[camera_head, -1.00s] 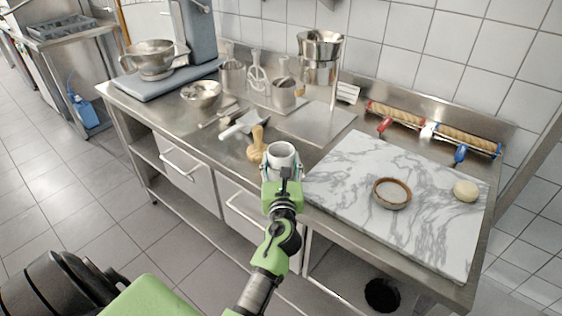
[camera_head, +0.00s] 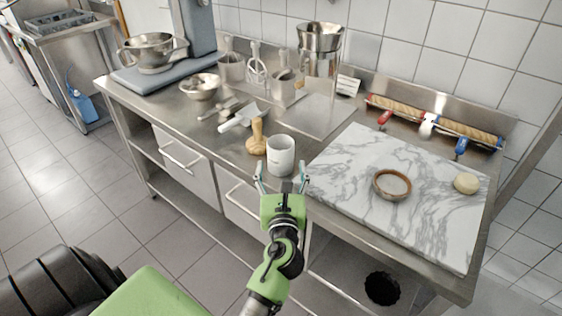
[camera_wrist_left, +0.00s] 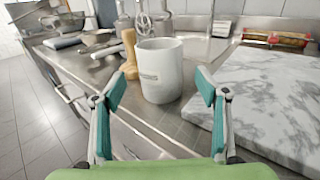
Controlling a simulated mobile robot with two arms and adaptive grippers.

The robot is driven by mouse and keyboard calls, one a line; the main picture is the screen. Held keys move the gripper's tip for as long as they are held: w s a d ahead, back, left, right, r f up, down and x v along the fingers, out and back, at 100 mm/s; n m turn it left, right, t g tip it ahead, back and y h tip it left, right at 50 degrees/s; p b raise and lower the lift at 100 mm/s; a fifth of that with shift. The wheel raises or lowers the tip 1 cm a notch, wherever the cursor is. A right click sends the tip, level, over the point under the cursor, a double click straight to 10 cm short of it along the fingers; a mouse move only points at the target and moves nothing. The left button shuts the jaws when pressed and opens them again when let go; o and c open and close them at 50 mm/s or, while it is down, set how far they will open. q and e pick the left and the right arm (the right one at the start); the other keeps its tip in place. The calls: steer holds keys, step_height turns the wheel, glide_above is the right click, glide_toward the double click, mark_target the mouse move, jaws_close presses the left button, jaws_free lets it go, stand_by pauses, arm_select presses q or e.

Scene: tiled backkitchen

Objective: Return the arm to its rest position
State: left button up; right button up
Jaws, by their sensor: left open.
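My left gripper (camera_head: 282,184) is open and empty in front of the counter's front edge. Its two teal-padded fingers (camera_wrist_left: 160,92) are spread wide in the left wrist view. A white mug (camera_head: 280,156) stands upright on the steel counter just beyond the fingertips, apart from them. The mug also shows in the left wrist view (camera_wrist_left: 160,72), framed between the fingers. My right gripper is not in view.
A wooden tool (camera_head: 257,138) stands left of the mug. A marble slab (camera_head: 340,175) lies to the right, bearing a small bowl (camera_head: 392,185) and a dough ball (camera_head: 466,183). Bowls and utensils stand behind. The floor before the counter is clear.

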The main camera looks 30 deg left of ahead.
arm_select(q)
steer(key=shift+s+d, duration=0.2)
steer(key=shift+s, duration=0.05)
stand_by(0.3)
